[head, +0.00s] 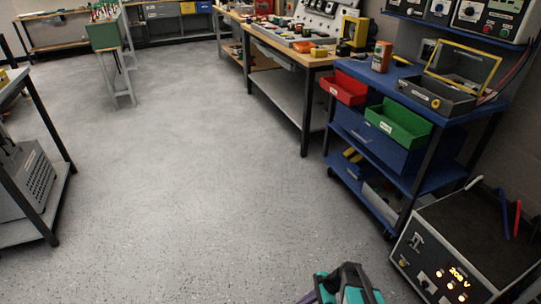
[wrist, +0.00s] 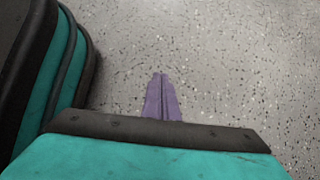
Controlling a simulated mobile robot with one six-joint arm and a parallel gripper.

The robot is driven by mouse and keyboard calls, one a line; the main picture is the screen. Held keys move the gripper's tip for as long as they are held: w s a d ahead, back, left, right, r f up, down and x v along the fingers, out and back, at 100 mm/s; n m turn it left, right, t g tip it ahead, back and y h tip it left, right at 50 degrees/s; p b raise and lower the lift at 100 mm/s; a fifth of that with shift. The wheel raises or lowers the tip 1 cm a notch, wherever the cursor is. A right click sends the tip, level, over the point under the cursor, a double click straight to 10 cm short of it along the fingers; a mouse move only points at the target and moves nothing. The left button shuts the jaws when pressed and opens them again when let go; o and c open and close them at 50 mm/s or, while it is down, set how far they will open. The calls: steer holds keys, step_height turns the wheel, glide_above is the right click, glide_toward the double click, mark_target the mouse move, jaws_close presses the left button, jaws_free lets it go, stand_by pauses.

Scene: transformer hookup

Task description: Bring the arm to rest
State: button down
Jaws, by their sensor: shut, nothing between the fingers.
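My gripper (wrist: 161,78) shows in the wrist view as two purple fingers pressed together, shut and empty, over the speckled floor. In the head view, part of my teal and black arm (head: 345,286) shows at the bottom edge, with a bit of purple at its left. The fingertips are not clear in the head view. More of my teal and black body fills the left and bottom of the wrist view. The gripper touches nothing that I can see.
Workbenches line the back and right, and a grey table (head: 45,205) stands at left. The middle floor (head: 190,170) is clear.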

steer(key=s+a+f+n+g+h, duration=0.1)
steer(key=s+a+n+g+h, duration=0.2)
steer(key=s+n, duration=0.6)
steer(key=s+d+n+h, duration=0.5)
steer(key=s+d+n, duration=0.3)
steer(key=n, duration=0.1)
step_height(320, 180, up, 14)
steer(key=s+g+p, duration=0.1)
steer(key=s+p, duration=0.1)
steer(key=p, duration=1)
steer(key=shift+a+f+m, duration=0.2)
steer(key=shift+a+m, duration=0.1)
steer(key=shift+s, duration=0.1)
